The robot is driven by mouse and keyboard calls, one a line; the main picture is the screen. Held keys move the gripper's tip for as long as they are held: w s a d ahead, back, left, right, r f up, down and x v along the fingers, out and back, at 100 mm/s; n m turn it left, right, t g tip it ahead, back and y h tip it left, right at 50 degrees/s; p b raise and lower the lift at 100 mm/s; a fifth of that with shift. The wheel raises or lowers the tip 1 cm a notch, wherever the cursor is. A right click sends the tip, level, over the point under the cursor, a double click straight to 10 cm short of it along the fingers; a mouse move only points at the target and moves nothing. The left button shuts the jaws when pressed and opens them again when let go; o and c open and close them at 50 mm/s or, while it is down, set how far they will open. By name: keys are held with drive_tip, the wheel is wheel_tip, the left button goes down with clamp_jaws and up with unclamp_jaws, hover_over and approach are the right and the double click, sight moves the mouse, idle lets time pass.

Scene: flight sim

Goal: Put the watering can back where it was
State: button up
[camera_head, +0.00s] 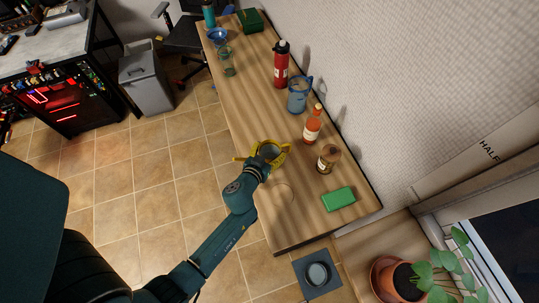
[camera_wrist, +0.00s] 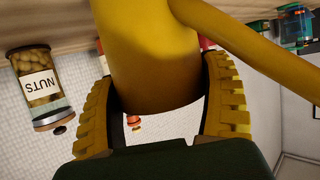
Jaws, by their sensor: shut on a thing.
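The yellow watering can (camera_head: 283,150) is at my gripper over the wooden table, and its smooth yellow body (camera_wrist: 150,50) and a long yellow arm of it, spout or handle, fill the top of the wrist view. My gripper (camera_head: 266,158) is shut on it, with the ridged yellow fingers (camera_wrist: 160,105) on either side of its body. My gripper hides much of the can in the head view. I cannot tell whether the can touches the table. A thin faint ring (camera_head: 284,192) shows on the tabletop, nearer the front end.
The table (camera_head: 255,100) also holds a nuts jar (camera_head: 328,158), orange sauce bottle (camera_head: 313,125), blue pitcher (camera_head: 298,95), red bottle (camera_head: 281,65) and green block (camera_head: 338,199). Glassware stands farther back. The front-left tabletop around the ring is clear.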

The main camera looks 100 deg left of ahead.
drive_tip(key=shift+w+a+r, duration=0.1)
drive_tip(key=shift+r, duration=0.1)
drive_tip(key=o, duration=0.8)
drive_tip(key=shift+f, duration=0.3)
drive_tip(key=shift+c, duration=0.2)
drive_tip(key=o, duration=0.3)
drive_tip(key=shift+r, duration=0.1)
drive_tip(key=shift+d+r+p, duration=0.2)
drive_tip(key=shift+d+p, duration=0.05)
drive_tip(key=shift+p, duration=0.05)
drive_tip(key=p+v, duration=0.1)
drive_tip(key=v, duration=1)
drive_tip(key=shift+d+r+p, duration=0.1)
drive_tip(key=shift+d+p, duration=0.15)
drive_tip(key=shift+p, duration=0.05)
